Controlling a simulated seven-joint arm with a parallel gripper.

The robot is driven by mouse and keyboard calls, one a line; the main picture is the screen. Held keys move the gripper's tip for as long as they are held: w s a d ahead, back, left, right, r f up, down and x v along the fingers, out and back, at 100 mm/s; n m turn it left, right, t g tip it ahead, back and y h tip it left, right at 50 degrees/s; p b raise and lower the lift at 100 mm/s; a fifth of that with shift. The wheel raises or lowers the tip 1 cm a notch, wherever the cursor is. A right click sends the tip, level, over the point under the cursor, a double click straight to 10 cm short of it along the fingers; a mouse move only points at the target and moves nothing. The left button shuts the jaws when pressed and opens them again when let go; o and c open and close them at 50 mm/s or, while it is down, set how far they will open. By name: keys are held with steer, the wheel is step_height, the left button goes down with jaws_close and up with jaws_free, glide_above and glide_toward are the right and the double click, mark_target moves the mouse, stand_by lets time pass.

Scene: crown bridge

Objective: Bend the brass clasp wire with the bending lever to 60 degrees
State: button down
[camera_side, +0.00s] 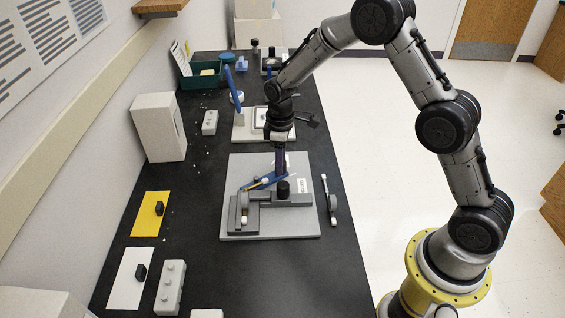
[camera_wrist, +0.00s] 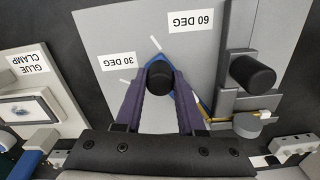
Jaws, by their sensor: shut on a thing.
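The blue bending lever (camera_side: 268,181) lies over the grey bending plate (camera_side: 240,166). My gripper (camera_side: 281,171) reaches down to the lever's outer end. In the wrist view its purple fingers (camera_wrist: 159,84) are shut around the lever's black knob (camera_wrist: 160,74). The lever's blue tip shows just past the knob, close to the white tick beside the "60 DEG" label (camera_wrist: 192,21) and beyond the "30 DEG" tick. The brass wire (camera_wrist: 256,114) runs from the grey block toward the lever.
A black cylinder (camera_wrist: 253,75) stands on the grey clamp block beside the lever. The glue clamp station (camera_wrist: 41,106) lies left in the wrist view. A small tool (camera_side: 329,199) lies right of the plate. Yellow (camera_side: 151,214) and white (camera_side: 130,278) mats lie left.

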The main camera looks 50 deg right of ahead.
steer(key=shift+w+n, duration=0.6)
steer(key=shift+w, duration=0.2)
steer(key=w+n, duration=0.2)
steer(key=w+a+n, duration=0.1)
steer(key=w+n, duration=0.3)
steer(key=shift+a, duration=0.3)
steer(key=shift+w+a+r+n, duration=0.1)
steer(key=shift+w+a+n, duration=0.55)
steer(key=shift+n, duration=0.3)
steer(key=shift+w+a+n, duration=0.5)
steer(key=shift+w+n, duration=0.25)
steer(key=shift+n, duration=0.2)
steer(key=c, duration=0.5)
jaws_free()
step_height(320, 180, up, 14)
